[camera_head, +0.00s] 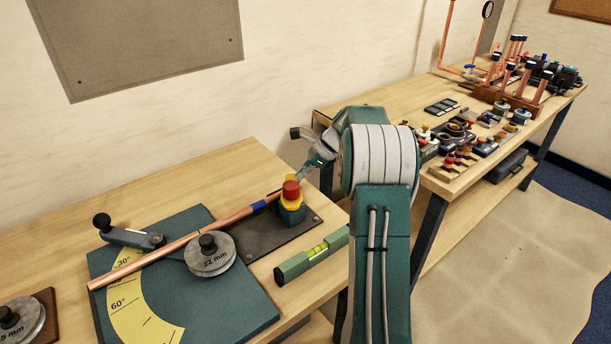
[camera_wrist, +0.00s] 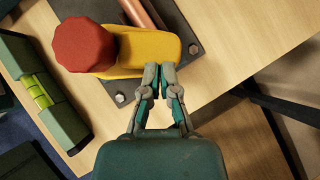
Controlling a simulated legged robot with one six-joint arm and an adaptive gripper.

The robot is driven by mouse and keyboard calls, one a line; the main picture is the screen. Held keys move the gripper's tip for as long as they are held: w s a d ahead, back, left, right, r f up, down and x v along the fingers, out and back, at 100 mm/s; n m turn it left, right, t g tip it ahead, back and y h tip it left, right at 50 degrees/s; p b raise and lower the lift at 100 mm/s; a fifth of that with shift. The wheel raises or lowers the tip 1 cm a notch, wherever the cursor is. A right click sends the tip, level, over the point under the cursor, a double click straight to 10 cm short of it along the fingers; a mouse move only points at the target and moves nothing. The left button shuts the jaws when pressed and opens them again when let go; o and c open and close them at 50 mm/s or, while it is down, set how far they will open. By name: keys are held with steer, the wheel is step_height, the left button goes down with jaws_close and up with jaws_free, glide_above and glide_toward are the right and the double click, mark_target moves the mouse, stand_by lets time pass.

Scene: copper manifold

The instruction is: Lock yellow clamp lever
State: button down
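The yellow clamp lever (camera_wrist: 150,50) lies beside and partly under a red knob (camera_wrist: 84,45) in the wrist view. In the head view the yellow lever (camera_head: 291,201) sits between the red knob (camera_head: 291,189) and a teal clamp body on a dark plate (camera_head: 268,240). A copper pipe (camera_head: 190,240) runs from the bender to the clamp, with a blue mark near the clamp. My gripper (camera_wrist: 160,69) has its fingertips together at the lever's near edge, with nothing visible between them. I cannot tell if they touch it. In the head view my arm partly hides the gripper.
A pipe bender with a yellow angle scale (camera_head: 128,300) and a 22 mm former (camera_head: 210,258) stands left of the clamp. A green spirit level (camera_head: 312,256) lies near the table's front edge. A second bench (camera_head: 440,172) with fittings and copper pipework stands right.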

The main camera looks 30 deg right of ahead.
mark_target(288, 182)
steer(key=shift+w+a+n+g, duration=0.25)
steer(key=shift+a+n+g, duration=0.1)
steer(key=shift+a+n, duration=0.1)
steer(key=shift+w+a+n+g, duration=0.2)
steer(key=shift+a+n+g, duration=0.15)
steer(key=shift+a+n, duration=0.1)
steer(key=shift+w+a+n+g+y, duration=0.3)
steer(key=shift+n+g+y, duration=0.15)
steer(key=shift+n, duration=0.45)
steer(key=shift+w+d, duration=0.15)
steer(key=shift+d, duration=0.05)
steer(key=shift+w+a, duration=0.15)
steer(key=shift+a, duration=0.55)
steer(key=shift+d, duration=0.25)
